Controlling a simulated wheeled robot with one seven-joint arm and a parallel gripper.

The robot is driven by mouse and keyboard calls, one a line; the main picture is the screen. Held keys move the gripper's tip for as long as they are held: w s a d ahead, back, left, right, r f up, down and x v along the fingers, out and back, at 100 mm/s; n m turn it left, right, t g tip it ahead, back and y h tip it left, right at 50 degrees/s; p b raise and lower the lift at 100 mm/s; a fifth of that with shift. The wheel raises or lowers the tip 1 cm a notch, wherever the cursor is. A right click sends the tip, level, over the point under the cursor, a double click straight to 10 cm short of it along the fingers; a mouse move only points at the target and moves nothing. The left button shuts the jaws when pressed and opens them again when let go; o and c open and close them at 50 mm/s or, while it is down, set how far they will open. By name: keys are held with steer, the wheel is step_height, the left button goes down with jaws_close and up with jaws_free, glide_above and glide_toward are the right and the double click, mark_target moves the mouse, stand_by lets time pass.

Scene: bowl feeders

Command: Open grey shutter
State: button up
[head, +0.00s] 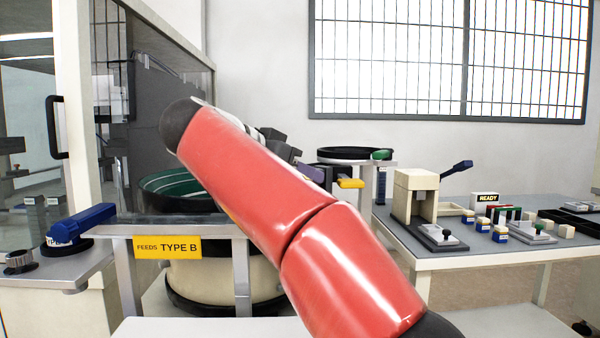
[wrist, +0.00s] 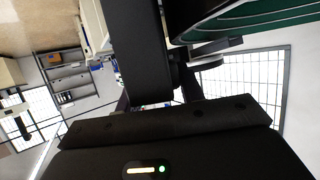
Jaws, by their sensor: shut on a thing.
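My gripper (wrist: 150,105) shows in the wrist view as a dark body with its fingers reaching up the picture. It is shut on a dark grey part, seemingly the grey shutter (wrist: 140,50), though the contact is dark and hard to make out. In the head view my red arm crosses the middle and hides most of the gripper and the part it holds. A feeder bowl (head: 165,190) with a green inside stands left of the arm. It also shows in the wrist view (wrist: 265,22).
A yellow "FEEDS TYPE B" sign (head: 167,247) hangs on the front rail. A blue handle (head: 82,222) is at the left, by a glass enclosure. A second dark bowl (head: 357,153) stands behind the arm. A table (head: 480,255) at the right carries a press and several small blocks.

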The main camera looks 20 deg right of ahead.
jaws_close()
step_height(320, 180, up, 4)
steer(key=p, duration=0.3)
steer(key=shift+f+p, duration=0.2)
steer(key=shift+p, duration=0.15)
steer(key=shift+f, duration=0.15)
steer(key=o, duration=1.2)
jaws_free()
steer(key=p+v, duration=0.2)
steer(key=v, duration=0.5)
steer(key=shift+a, duration=0.35)
